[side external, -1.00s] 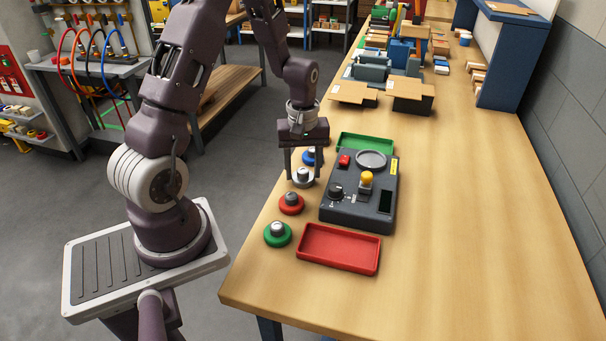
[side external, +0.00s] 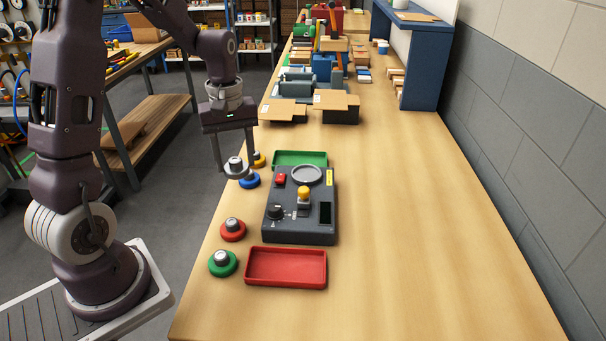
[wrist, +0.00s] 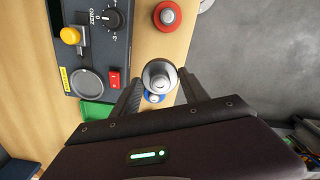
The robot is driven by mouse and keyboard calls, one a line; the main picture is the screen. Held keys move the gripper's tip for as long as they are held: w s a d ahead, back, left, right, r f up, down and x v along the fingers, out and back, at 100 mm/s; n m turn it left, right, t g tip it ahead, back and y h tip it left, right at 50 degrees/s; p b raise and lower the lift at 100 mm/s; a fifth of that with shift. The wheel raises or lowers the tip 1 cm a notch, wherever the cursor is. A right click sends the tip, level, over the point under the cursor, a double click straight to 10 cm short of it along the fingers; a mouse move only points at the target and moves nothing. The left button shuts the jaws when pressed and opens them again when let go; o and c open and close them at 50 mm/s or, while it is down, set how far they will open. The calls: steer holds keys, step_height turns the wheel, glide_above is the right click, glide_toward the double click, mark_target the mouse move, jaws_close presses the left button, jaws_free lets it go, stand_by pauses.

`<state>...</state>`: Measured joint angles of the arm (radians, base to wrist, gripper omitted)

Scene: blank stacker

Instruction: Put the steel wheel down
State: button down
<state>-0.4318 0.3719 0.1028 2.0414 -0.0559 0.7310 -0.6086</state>
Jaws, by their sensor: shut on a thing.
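The steel wheel (side external: 237,171) is grey with a raised hub. My gripper (side external: 236,169) is shut on it, with a finger on either side, and it points down. The wheel is upright and appears to be held above the bench's left edge. It overlaps the blue wheel (side external: 250,181) in the side view, and I cannot tell the exact gap. In the wrist view the steel wheel (wrist: 160,75) sits between the fingers and partly hides the blue wheel (wrist: 154,98).
A yellow wheel (side external: 259,160), a red wheel (side external: 232,230) and a green wheel (side external: 223,263) stand along the bench edge. The dark console (side external: 285,232) with a round pan (side external: 307,175) is to the right, between a green tray (side external: 300,157) and a red tray (side external: 262,280). The bench's right side is clear.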

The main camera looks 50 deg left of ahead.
steer(key=shift+w, duration=0.1)
stand_by(0.4)
steer(key=w+d+r, duration=0.3)
steer(key=w, duration=0.5)
steer(key=w+d+r, duration=0.2)
steer(key=w+d, duration=0.1)
steer(key=w, duration=0.4)
glide_above(307, 175)
step_height(307, 175, down, 9)
steer(key=shift+f, duration=0.1)
steer(key=shift+f, duration=0.35)
steer(key=c, duration=0.6)
jaws_free()
